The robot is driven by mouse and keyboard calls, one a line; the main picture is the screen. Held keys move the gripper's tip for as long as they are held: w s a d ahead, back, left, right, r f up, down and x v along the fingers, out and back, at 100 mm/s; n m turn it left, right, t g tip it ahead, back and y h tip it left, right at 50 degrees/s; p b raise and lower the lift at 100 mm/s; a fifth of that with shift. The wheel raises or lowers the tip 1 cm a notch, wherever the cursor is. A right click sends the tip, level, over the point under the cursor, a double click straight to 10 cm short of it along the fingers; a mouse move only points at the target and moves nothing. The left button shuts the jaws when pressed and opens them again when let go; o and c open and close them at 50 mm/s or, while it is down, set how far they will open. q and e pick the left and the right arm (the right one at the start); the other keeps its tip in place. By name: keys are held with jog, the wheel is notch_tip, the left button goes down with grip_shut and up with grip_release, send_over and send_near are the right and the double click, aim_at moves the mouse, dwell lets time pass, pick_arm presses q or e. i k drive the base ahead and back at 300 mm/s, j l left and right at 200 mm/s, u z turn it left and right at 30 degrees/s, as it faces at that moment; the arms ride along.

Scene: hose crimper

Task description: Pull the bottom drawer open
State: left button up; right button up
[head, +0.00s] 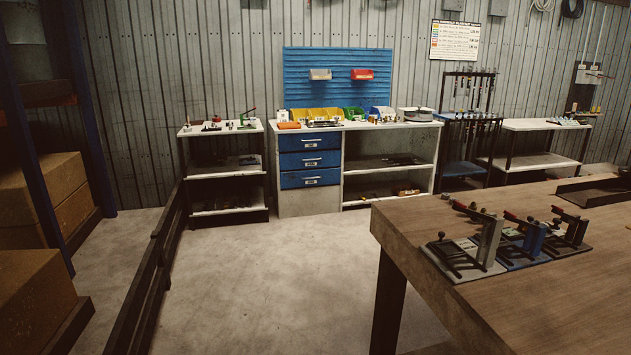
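The bottom drawer (310,179) is the lowest of three blue drawers in the white workbench at the back wall. It looks shut, its front level with the others, with a light handle and a small label. The middle drawer (310,160) and the top drawer (310,142) above it also look shut. Neither of my grippers shows in the head view, and the drawers are well away across the floor.
A wooden table (520,290) with several clamp-like tools fills the right foreground. A dark low rail (150,275) runs along the left, beside boxes on a rack. Concrete floor (270,270) lies clear between them up to the workbench (390,125). A shelf cart (225,168) stands left of the drawers.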

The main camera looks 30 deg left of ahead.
aim_at(326, 176)
jog(key=i+j+u, duration=0.6)
jog(key=i+j, duration=0.25)
jog(key=i+j+u, duration=0.25)
jog(key=i, duration=0.25)
jog(key=i+j+u, duration=0.3)
jog(key=i, duration=0.2)
jog(key=i+j+u, duration=0.1)
jog(key=i+u, duration=0.2)
jog(key=i, duration=0.2)
jog(key=i+z, duration=0.1)
jog(key=i, duration=0.55)
jog(key=i+z, duration=0.15)
jog(key=i, duration=0.55)
jog(key=i+j+z, duration=0.1)
jog(key=i, duration=0.55)
